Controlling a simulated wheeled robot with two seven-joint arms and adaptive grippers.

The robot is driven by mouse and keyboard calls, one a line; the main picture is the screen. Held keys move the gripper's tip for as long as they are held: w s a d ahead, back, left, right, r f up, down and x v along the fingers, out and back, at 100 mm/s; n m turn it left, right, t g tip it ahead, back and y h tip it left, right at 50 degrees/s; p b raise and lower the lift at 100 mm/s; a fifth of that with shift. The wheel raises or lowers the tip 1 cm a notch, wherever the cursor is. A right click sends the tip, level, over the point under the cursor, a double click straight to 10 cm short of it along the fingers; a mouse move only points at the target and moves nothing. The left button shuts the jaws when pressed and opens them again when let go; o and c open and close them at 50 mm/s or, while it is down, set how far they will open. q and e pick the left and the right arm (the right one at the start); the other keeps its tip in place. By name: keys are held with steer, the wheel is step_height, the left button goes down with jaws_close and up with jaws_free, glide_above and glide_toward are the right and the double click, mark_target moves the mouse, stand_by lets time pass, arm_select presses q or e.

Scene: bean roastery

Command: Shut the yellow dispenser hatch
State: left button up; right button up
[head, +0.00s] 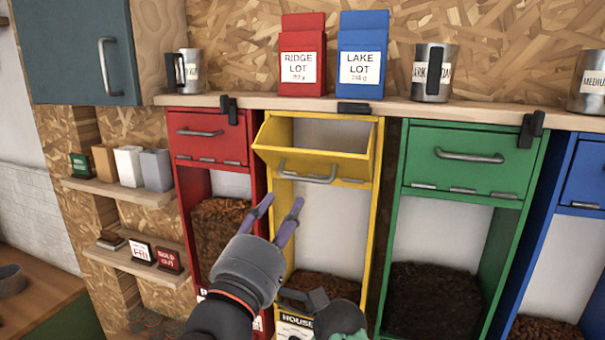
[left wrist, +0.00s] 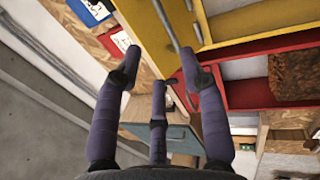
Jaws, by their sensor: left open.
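The yellow dispenser hatch (head: 312,165) is tilted open, its top edge leaning out from the yellow dispenser frame (head: 377,180). A grey bar handle (head: 308,178) runs across its front. My left gripper (head: 283,205) is open and empty, just below and in front of the hatch, apart from it in the head view. In the left wrist view, the open fingers (left wrist: 165,68) spread near the grey handle (left wrist: 167,28) and yellow panel (left wrist: 250,46). A dark part with green, which seems to be my right gripper (head: 325,308), shows low down; its fingers are unclear.
A red dispenser (head: 207,150) stands left and a green one (head: 465,165) right, both hatches shut. A wooden shelf (head: 260,102) above holds red and blue bags and metal mugs. Dark clips (head: 353,107) hang on its edge. Small shelves (head: 120,190) are at left.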

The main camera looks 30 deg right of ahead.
mark_target(304, 178)
arm_select(q)
steer(key=x, duration=0.2)
steer(key=p+x, duration=0.1)
steer(key=x, duration=0.1)
steer(key=p+x, duration=0.1)
steer(key=x, duration=0.2)
steer(key=shift+f, duration=0.35)
steer(key=shift+p+x, duration=0.6)
steer(key=shift+x, duration=1.05)
steer(key=shift+a, duration=0.1)
steer(key=shift+s, duration=0.1)
jaws_close()
